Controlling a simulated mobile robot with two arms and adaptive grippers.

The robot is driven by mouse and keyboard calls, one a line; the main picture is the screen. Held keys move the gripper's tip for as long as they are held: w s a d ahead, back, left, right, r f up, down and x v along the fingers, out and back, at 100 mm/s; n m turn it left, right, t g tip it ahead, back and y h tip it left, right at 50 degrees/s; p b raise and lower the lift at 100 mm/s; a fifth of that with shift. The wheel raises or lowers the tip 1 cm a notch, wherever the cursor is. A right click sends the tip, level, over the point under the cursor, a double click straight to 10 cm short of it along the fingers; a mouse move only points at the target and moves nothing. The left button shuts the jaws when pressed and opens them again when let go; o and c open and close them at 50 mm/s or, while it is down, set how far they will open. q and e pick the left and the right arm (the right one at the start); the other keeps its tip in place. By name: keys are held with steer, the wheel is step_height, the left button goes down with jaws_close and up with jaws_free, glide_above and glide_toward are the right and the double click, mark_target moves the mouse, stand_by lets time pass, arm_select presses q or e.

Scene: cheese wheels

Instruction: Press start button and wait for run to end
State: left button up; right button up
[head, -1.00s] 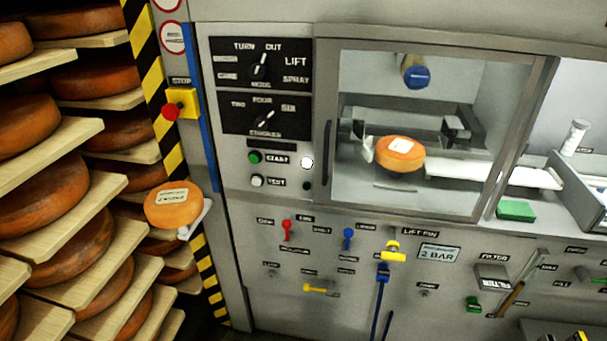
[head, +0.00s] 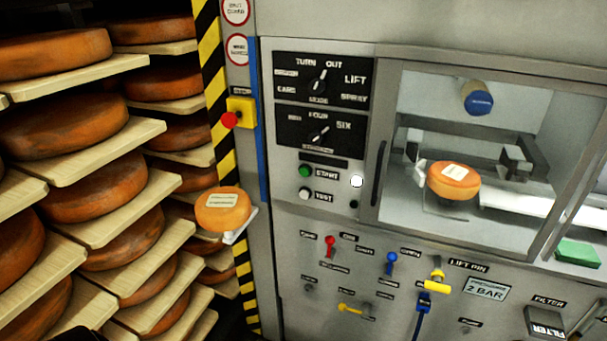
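The green start button (head: 306,171) sits on the machine's panel, left of its START label. The white test button (head: 305,193) is just below it. A round white lamp (head: 357,181) is to the right of the labels. Two selector knobs, the mode knob (head: 319,82) and a lower knob (head: 319,134), are above. A cheese wheel (head: 454,181) with a white label sits inside the machine behind the window (head: 500,110), whose frame appears closed.
A red stop button (head: 230,120) on a yellow box is left of the panel. A small cheese (head: 223,210) on a bracket juts out below it. Shelves of cheese wheels (head: 65,133) fill the left. Red (head: 330,246), blue and yellow levers are on the lower panel.

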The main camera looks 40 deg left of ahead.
arm_select(q)
jaws_close()
stand_by(1.1)
